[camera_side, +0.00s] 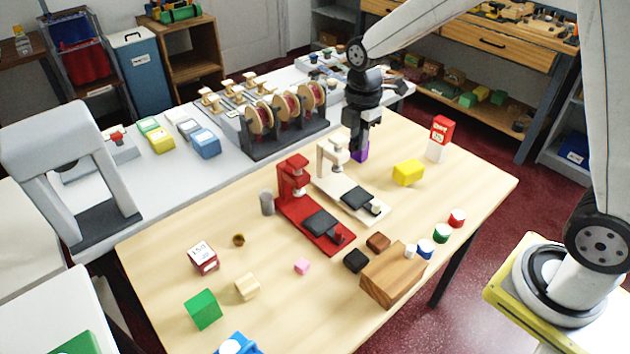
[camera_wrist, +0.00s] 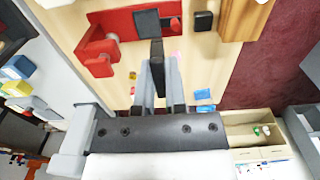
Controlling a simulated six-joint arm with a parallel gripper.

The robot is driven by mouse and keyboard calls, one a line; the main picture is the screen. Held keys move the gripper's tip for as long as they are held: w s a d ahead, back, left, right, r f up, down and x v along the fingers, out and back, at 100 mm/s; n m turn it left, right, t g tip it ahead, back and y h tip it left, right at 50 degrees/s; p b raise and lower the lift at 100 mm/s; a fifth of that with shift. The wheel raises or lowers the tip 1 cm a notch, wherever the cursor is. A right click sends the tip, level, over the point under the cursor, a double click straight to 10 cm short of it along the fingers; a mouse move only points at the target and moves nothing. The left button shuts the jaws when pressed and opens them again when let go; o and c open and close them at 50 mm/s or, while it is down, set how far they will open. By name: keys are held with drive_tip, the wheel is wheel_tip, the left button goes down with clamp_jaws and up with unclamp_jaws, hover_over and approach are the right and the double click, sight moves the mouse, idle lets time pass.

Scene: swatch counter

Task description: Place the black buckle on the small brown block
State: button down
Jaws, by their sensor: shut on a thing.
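In the side view my gripper (camera_side: 359,146) is at the far side of the table, behind the white press. In the wrist view my gripper (camera_wrist: 160,65) is shut on a narrow black thing, seemingly the black buckle (camera_wrist: 157,48), which shows between the fingertips. In the side view the fingers hide it. The small brown block (camera_side: 378,242) lies near the front of the red press, with its top bare. It is apart from my gripper. A purple block (camera_side: 361,153) shows right at the fingertips in the side view; I cannot tell whether it touches them.
A black block (camera_side: 356,261) and a large wooden block (camera_side: 393,274) flank the brown block. A yellow block (camera_side: 408,173) lies to the right. The table's right part is mostly clear.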

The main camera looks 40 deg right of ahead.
hover_over(379, 240)
drive_tip(key=f, duration=0.1)
wheel_tip(379, 240, down, 11)
drive_tip(key=shift+f, duration=0.2)
idle(0.7)
drive_tip(key=shift+f, duration=2.2)
drive_tip(key=shift+f, duration=0.15)
drive_tip(key=shift+f, duration=1.65)
drive_tip(key=shift+f, duration=0.1)
drive_tip(key=c, duration=0.7)
unclamp_jaws()
